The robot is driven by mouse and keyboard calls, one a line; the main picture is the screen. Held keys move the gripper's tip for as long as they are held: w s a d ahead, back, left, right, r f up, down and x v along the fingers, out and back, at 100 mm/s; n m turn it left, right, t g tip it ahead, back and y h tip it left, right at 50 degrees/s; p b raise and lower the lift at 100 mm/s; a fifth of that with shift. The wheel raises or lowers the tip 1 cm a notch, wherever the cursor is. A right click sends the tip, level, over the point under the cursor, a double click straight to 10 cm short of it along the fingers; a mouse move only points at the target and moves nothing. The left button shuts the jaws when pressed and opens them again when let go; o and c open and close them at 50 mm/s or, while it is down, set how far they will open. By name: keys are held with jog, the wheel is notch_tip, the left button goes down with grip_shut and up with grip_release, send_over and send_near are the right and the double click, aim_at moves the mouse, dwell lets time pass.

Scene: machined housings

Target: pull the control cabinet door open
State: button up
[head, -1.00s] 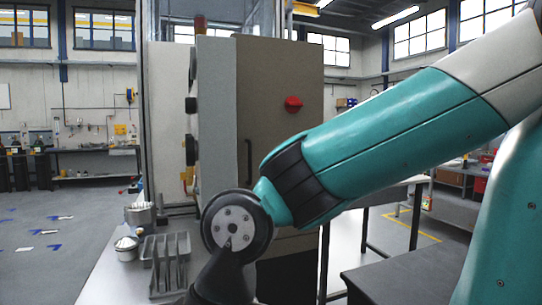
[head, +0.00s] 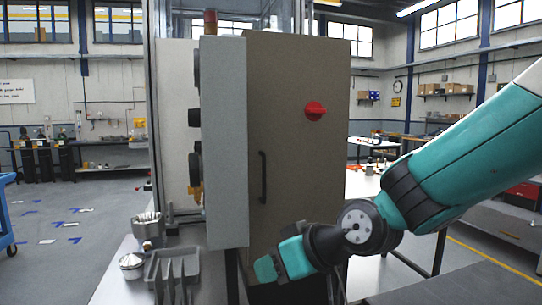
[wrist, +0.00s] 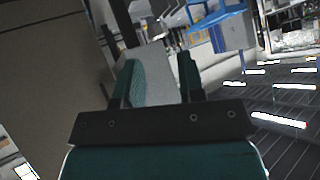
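The control cabinet shows in the head view with a brown-grey door (head: 300,150). The door carries a red rotary switch (head: 315,111) and an upright black bar handle (head: 263,177) near its left edge. No gap shows at the door. My gripper is below and a little right of the handle, apart from it, its teal body (head: 285,262) in front of the door's lower part. The handle is not clearly visible in that view.
A light grey panel (head: 225,140) with dark knobs on its left stands beside the door. Open floor lies further left.

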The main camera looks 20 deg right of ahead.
jog(key=w+d+r+m+t+h+p, duration=0.1)
jog(key=w+d+r+m+t+p, duration=0.25)
jog(key=w, duration=0.55)
jog(key=t+h+p, duration=0.2)
jog(key=t, duration=0.4)
send_near(265, 170)
jog(key=shift+n, duration=0.25)
jog(key=p+x, duration=0.7)
jog(key=x, duration=0.2)
jog(key=shift+r+p, duration=0.15)
jog(key=shift+p, duration=0.25)
jog(key=shift+x, duration=0.8)
grip_shut()
